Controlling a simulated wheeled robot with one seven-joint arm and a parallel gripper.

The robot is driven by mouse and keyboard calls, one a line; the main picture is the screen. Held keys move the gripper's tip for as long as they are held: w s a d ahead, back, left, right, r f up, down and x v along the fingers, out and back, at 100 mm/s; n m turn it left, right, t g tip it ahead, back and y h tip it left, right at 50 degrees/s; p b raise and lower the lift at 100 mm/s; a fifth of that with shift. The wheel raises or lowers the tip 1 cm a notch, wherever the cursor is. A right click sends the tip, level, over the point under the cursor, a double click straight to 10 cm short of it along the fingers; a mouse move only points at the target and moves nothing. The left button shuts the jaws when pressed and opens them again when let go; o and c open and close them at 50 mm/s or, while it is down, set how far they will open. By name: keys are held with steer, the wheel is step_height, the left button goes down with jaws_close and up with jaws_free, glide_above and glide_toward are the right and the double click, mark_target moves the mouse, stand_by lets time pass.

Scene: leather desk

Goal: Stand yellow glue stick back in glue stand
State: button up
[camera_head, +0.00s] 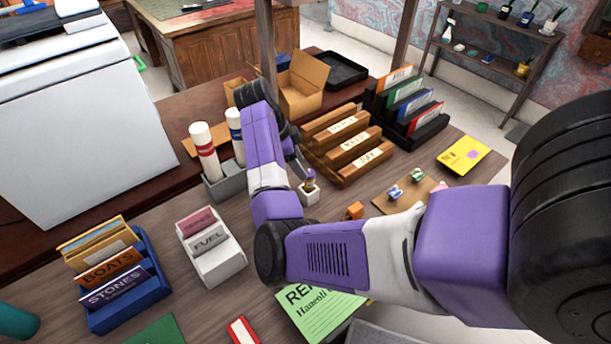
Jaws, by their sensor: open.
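The grey glue stand (228,183) sits left of my forearm. A white glue stick with a red band (205,150) and one with a blue band (235,130) stand upright in it. The stand's right end is partly hidden by my arm. I cannot make out a yellow glue stick; it may be hidden behind my arm. My gripper (301,168) is seen from behind, pointing down between the stand and the wooden sorter. It is open, and its fingers are partly hidden. A small white holder with a gold-brown item (309,190) is just below the fingers; contact is unclear.
A wooden stepped sorter (347,150) stands close right of my gripper. A black file rack (415,115) is farther right, and an open cardboard box (303,85) is behind. A white card holder (212,250) and blue card tray (125,300) stand front left. Bare desk lies between them.

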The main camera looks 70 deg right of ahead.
steer(key=shift+b+v, duration=0.35)
steer(key=shift+v, duration=2.25)
steer(key=shift+s, duration=0.1)
